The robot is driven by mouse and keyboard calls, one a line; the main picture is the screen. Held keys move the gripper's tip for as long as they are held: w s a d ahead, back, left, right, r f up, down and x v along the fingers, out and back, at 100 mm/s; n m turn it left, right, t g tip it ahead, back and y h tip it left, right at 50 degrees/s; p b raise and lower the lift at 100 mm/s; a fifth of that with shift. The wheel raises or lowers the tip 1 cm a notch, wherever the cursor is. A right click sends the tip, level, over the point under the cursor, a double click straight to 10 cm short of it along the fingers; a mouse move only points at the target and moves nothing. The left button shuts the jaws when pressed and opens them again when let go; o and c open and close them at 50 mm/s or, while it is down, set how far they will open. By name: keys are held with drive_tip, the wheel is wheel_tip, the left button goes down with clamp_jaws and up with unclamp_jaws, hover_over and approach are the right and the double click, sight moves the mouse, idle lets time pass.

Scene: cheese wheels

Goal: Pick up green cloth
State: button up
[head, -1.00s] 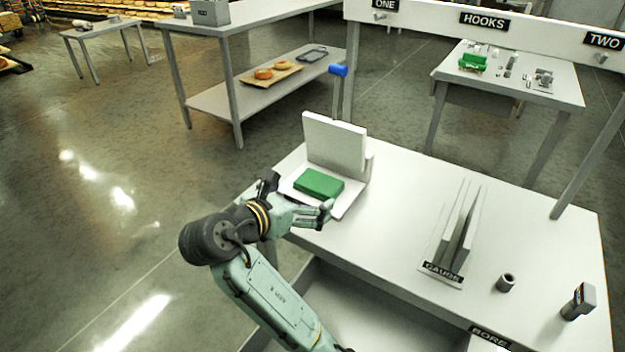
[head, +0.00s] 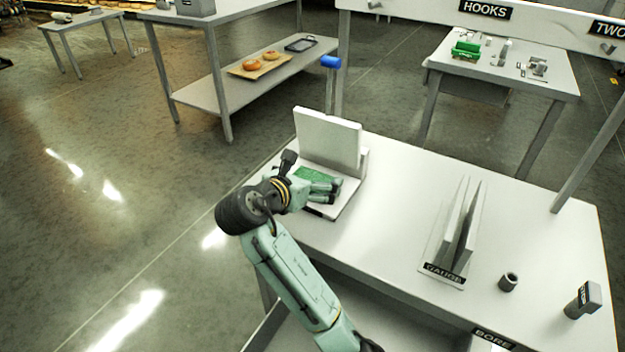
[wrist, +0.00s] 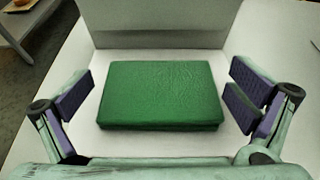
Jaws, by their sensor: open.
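The green cloth (wrist: 160,92) is a flat folded block on a white stand's base in front of an upright white panel (wrist: 165,22). In the head view the cloth (head: 308,174) is partly hidden by my gripper (head: 332,189). In the wrist view my gripper (wrist: 158,100) is open, with one finger pad left of the cloth and the other right of it. Gaps show between the pads and the cloth's sides. I cannot tell how high the fingers are above the base.
The stand is at the table's (head: 400,215) left end, with a blue-topped post (head: 331,62) behind it. The gauge plates (head: 458,235), a small grey cup (head: 508,282) and a labelled block (head: 583,300) stand to the right. The table between stand and gauge is clear.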

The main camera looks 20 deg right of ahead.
drive_tip(key=shift+x, duration=1.1)
drive_tip(key=c, duration=0.9)
drive_tip(key=shift+r, duration=0.1)
